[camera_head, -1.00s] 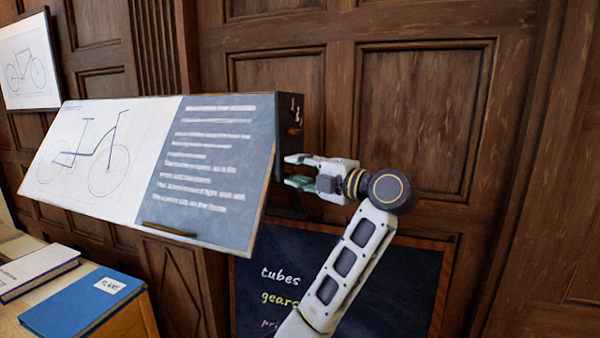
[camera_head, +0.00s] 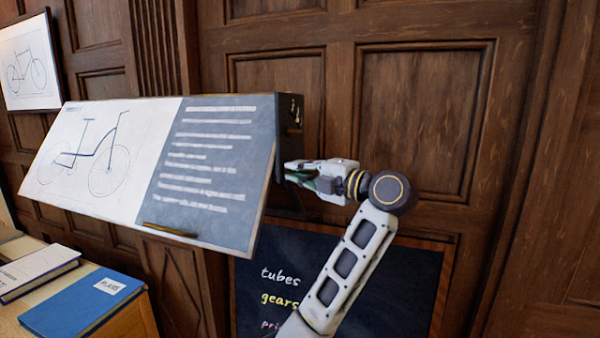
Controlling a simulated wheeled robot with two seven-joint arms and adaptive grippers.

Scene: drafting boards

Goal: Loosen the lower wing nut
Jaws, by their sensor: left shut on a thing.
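The drafting board (camera_head: 160,160) is tilted, with a bicycle drawing on its left part and a grey text panel on its right. A dark side plate (camera_head: 289,108) stands at its right edge. A small brass-coloured fitting (camera_head: 295,131) shows on that plate, above my gripper. My left gripper (camera_head: 289,173) is at the plate's lower part, reaching in from the right, with its fingers shut on the lower wing nut. The nut itself is hidden between the fingers. My right gripper is out of view.
A blue book (camera_head: 80,304) and a pale book (camera_head: 38,272) lie on a wooden surface at the lower left. A chalkboard (camera_head: 400,285) stands behind my arm. A framed bicycle picture (camera_head: 28,62) hangs on the panelled wall. A brass strip (camera_head: 169,229) runs along the board's lower edge.

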